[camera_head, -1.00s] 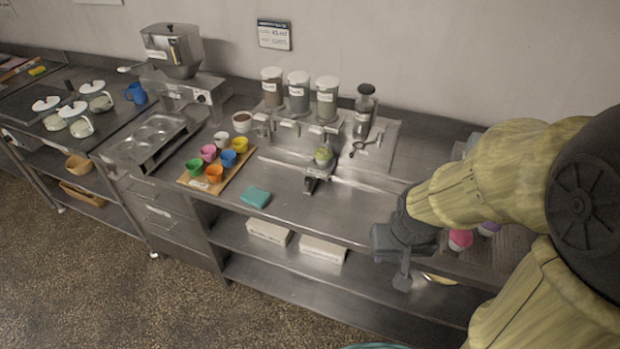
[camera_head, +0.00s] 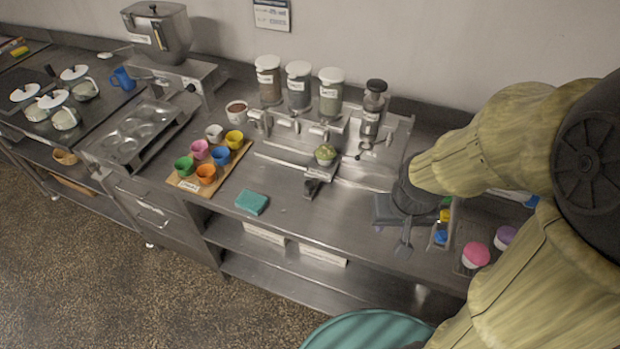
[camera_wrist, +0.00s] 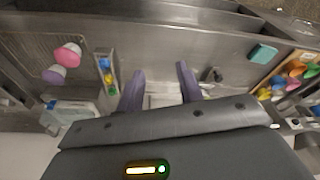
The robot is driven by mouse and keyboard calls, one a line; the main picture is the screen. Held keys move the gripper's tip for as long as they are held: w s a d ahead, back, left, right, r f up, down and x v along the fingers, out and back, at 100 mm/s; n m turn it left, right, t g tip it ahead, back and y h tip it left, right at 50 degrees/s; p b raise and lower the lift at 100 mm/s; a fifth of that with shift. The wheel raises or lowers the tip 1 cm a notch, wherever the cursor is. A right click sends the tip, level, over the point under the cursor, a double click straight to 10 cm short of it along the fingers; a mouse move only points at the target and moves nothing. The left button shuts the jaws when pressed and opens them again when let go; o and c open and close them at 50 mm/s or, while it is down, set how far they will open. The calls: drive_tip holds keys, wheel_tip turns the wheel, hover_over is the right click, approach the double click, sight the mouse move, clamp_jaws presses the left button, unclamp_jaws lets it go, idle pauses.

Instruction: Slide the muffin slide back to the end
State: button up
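The muffin slide (camera_head: 313,186) is a small dark-handled carriage on the metal dispenser station. It carries a cup with a green top (camera_head: 325,153) and stands at the station's front, below the right-hand canister. My gripper (camera_head: 403,246) is over the counter, to the right of the slide and apart from it. In the wrist view my gripper (camera_wrist: 160,84) has its two purple fingers spread, with bare metal between them. The slide's dark handle (camera_wrist: 212,74) shows just right of the right finger. The slide's track is partly hidden by my gripper in the wrist view.
Canisters (camera_head: 299,87) and a grinder-like dispenser (camera_head: 371,108) stand behind the slide. A teal sponge (camera_head: 251,202) and a board of coloured cups (camera_head: 188,185) lie left. Pink-topped (camera_head: 476,255) and purple-topped muffins are right. The counter in front of the slide is clear.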

sight(309, 184)
drive_tip(key=shift+o, duration=0.2)
drive_tip(key=shift+s, duration=0.1)
drive_tip(key=shift+o, duration=1.3)
drive_tip(key=w+a+f+n+y+b, duration=0.1)
drive_tip(key=w+a+f+n+b, duration=0.1)
drive_tip(key=w+a+b, duration=0.5)
drive_tip(key=w+a+f+n+t+y+b, duration=0.1)
drive_tip(key=w+a+n+b, duration=0.2)
drive_tip(key=w+a+b, duration=0.4)
drive_tip(key=w+b, duration=0.3)
drive_tip(key=w, duration=0.3)
drive_tip(key=shift+w+a+f+t+b, duration=0.3)
drive_tip(key=shift+w+a+f+b, duration=0.05)
drive_tip(key=shift+a+b, duration=0.05)
drive_tip(key=shift+f, duration=0.1)
drive_tip(key=x, duration=1.7)
drive_tip(key=shift+f+p, duration=0.2)
drive_tip(key=shift+p, duration=0.1)
drive_tip(key=shift+c, duration=0.4)
clamp_jaws()
